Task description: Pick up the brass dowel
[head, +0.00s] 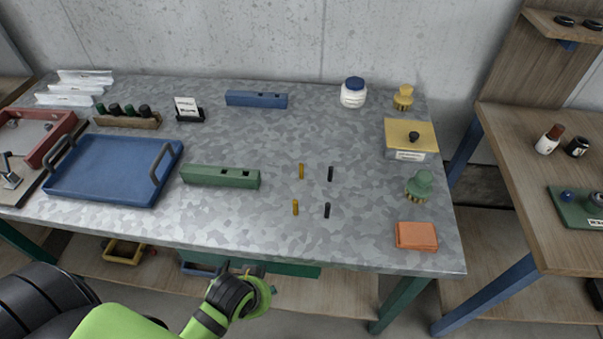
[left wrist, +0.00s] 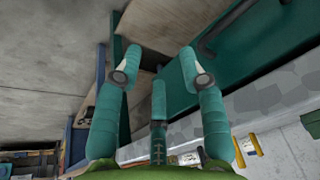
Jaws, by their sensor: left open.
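Two small brass-coloured dowels stand on the grey mottled tabletop (head: 270,135), one farther back (head: 301,171) and one nearer the front (head: 295,207). Two similar black dowels, one behind (head: 330,173) and one in front (head: 327,210), stand just to their right. My left gripper (head: 243,270) is at the table's front edge, left of and nearer than the dowels, and largely hidden by my wrist. My right gripper is not in view.
Left of the dowels lies a green block with holes (head: 220,177), then a blue tray (head: 110,170). To the right are a green-handled brush (head: 419,186), an orange cloth (head: 417,236) and a yellow-lidded box (head: 411,137). A blue block (head: 256,99) lies behind. Space around the dowels is clear.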

